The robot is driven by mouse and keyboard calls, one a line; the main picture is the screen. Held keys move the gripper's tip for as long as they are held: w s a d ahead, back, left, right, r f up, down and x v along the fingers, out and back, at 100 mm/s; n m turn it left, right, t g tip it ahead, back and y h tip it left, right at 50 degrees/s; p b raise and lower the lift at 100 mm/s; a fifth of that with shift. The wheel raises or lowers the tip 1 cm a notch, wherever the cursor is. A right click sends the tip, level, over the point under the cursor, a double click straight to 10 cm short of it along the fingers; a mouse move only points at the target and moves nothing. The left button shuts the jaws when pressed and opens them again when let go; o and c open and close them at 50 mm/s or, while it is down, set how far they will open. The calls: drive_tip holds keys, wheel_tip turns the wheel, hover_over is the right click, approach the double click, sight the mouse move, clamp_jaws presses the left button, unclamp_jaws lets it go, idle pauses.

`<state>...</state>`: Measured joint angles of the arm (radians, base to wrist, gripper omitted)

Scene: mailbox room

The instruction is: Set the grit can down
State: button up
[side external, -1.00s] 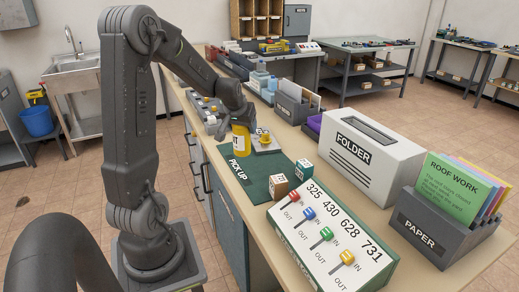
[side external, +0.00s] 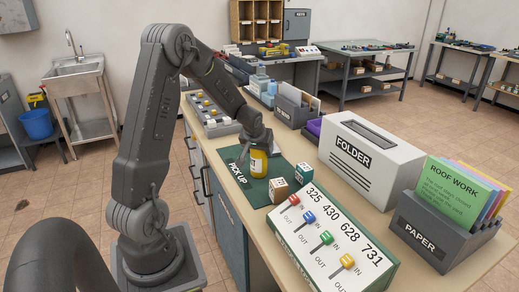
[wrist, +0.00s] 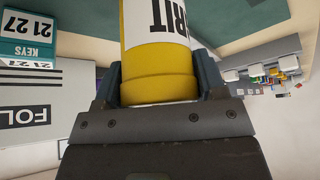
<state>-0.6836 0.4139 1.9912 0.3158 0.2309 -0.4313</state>
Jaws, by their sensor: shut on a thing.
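The grit can (side external: 258,165) is yellow with a white label, and in the side view it is over the green PICK UP mat (side external: 248,193). My gripper (side external: 260,146) is shut on it from above. In the wrist view the can (wrist: 160,90) sits between the two fingers of my gripper (wrist: 160,78), and its label reads "RIT". The can looks upright. Its base is at or just above the mat; I cannot tell whether it touches.
A lever panel (side external: 335,240), a FOLDER box (side external: 365,155) and a PAPER holder (side external: 428,232) fill the bench's right side.

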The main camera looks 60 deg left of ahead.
drive_tip(key=o, duration=1.2)
drive_tip(key=shift+f, duration=0.1)
drive_tip(key=v, duration=1.2)
drive_tip(key=s+d+r+m+t+h, duration=0.1)
drive_tip(key=s+d+r+m, duration=0.15)
drive_tip(key=d, duration=0.55)
drive_tip(key=s+d+r+m+h, duration=0.1)
drive_tip(key=d+r+m, duration=0.15)
drive_tip(key=d, duration=0.45)
drive_tip(key=s+d+m, duration=0.1)
drive_tip(key=s+d, duration=0.2)
drive_tip(key=d, duration=0.1)
drive_tip(key=s+d+r+m+h, duration=0.1)
drive_tip(key=s+d+m, duration=0.1)
drive_tip(key=s+d, duration=0.2)
drive_tip(key=s+d+m+h, duration=0.1)
drive_tip(key=s+d, duration=0.2)
drive_tip(key=d, duration=0.1)
drive_tip(key=shift+s+d+r+t, duration=0.1)
drive_tip(key=shift+s+r+t, duration=0.05)
drive_tip(key=shift+r+t, duration=0.15)
